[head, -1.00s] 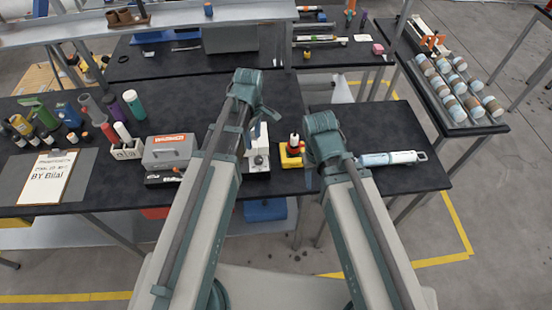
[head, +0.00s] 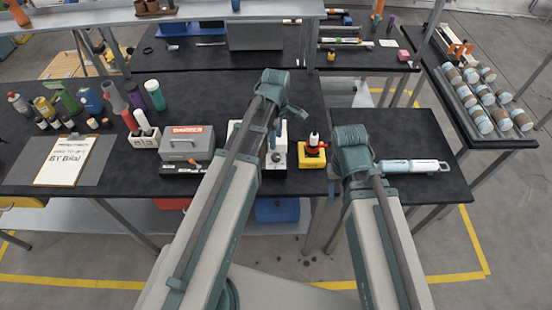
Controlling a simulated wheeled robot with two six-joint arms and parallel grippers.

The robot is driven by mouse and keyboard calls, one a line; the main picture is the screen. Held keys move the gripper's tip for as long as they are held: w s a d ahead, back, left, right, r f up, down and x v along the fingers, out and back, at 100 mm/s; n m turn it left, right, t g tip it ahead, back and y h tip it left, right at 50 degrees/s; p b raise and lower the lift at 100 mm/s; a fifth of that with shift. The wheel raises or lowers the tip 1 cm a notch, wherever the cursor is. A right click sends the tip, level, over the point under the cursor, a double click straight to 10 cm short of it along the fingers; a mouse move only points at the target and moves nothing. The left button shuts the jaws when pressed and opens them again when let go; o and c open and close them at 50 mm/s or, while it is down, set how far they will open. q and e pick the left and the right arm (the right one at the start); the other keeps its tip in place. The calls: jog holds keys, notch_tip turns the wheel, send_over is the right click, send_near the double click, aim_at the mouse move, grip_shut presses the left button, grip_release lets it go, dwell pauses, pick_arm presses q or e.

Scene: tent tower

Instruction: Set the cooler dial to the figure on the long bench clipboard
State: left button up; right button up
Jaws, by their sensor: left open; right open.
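A clipboard (head: 68,160) with a white sheet lies on a grey mat at the left of the long dark bench (head: 110,200). The fingers of both grippers are hidden or cannot be made out.
A grey box with a red label (head: 187,143), bottles and a white holder (head: 146,138) stand on the bench. A yellow-based device (head: 313,158) stands between my arms. A white-and-blue tube (head: 412,166) lies to the right. A rack of jars (head: 485,100) stands far right. Floor is free at lower right.

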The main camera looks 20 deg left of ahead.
aim_at(276, 156)
pick_arm(q)
notch_tip(276, 156, down, 9)
jog(key=b, duration=0.8)
jog(key=shift+c, duration=0.2)
grip_shut()
